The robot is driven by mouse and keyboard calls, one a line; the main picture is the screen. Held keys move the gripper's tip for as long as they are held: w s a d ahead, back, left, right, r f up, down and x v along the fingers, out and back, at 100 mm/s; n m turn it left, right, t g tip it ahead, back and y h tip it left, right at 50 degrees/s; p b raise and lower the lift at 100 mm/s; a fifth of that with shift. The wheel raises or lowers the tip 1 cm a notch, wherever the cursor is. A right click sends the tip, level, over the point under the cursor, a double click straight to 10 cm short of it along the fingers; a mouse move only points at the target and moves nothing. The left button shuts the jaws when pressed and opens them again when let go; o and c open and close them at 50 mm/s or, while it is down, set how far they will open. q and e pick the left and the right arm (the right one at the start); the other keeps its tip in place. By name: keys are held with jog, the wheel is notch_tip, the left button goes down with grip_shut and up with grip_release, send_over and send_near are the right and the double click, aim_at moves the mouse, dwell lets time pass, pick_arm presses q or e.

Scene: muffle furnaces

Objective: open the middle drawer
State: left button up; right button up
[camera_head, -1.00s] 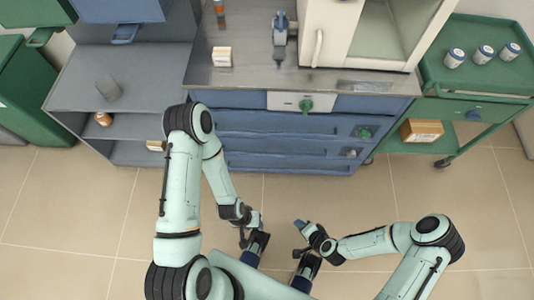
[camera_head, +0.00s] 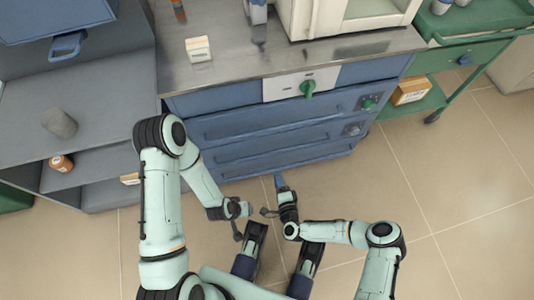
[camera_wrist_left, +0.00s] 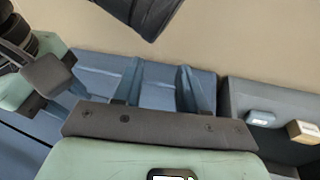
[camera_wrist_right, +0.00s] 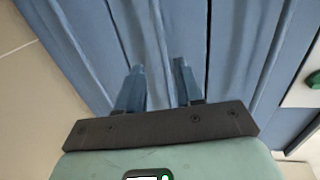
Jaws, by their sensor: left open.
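The blue cabinet's middle drawer (camera_head: 265,144) is between an upper and a lower drawer, and all three fronts look closed. My right gripper (camera_head: 280,182) points at the cabinet from just in front of the lower drawer, apart from it as far as I can tell. In the right wrist view its two blue fingers (camera_wrist_right: 156,85) are apart and empty, with the long drawer fronts (camera_wrist_right: 235,45) behind them. My left gripper (camera_head: 240,222) is low in front of the cabinet, its fingers unclear there. In the left wrist view its fingers (camera_wrist_left: 160,85) are apart and empty.
A panel with a green knob (camera_head: 307,87) is above the drawers. A metal worktop (camera_head: 250,60) carries a small box (camera_head: 198,48) and a white furnace (camera_head: 345,15). A green cart (camera_head: 440,60) stands right, grey shelves (camera_head: 80,110) left. The floor right is clear.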

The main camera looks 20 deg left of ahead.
aim_at(270, 153)
pick_arm(q)
jog(key=s+a+f+g+b, duration=0.1)
jog(key=s+f+g+b, duration=0.1)
jog(key=s+f+b, duration=0.2)
jog(key=shift+s+a+f+g, duration=0.25)
jog(key=shift+s+f+g, duration=0.15)
jog(key=shift+s+f, duration=1.2)
pick_arm(e)
jog(key=shift+x, duration=6.75)
grip_shut()
